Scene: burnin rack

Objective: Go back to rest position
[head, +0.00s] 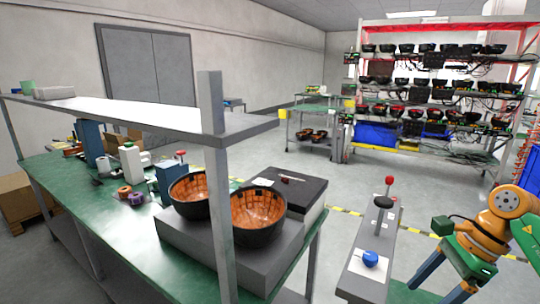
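My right gripper (432,293) is at the lower right, at the end of an orange and green arm. Its two blue-grey fingers point down and to the left and stand well apart, with nothing visible between them. It is just right of a narrow grey stand (368,272) and does not appear to touch it. My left gripper is not in view.
A green workbench (150,262) with an overhead shelf (150,117) fills the left. Two black-and-orange bowls (258,215) sit on it. A loaded rack (440,101) stands at the back right. Open floor (300,165) lies between.

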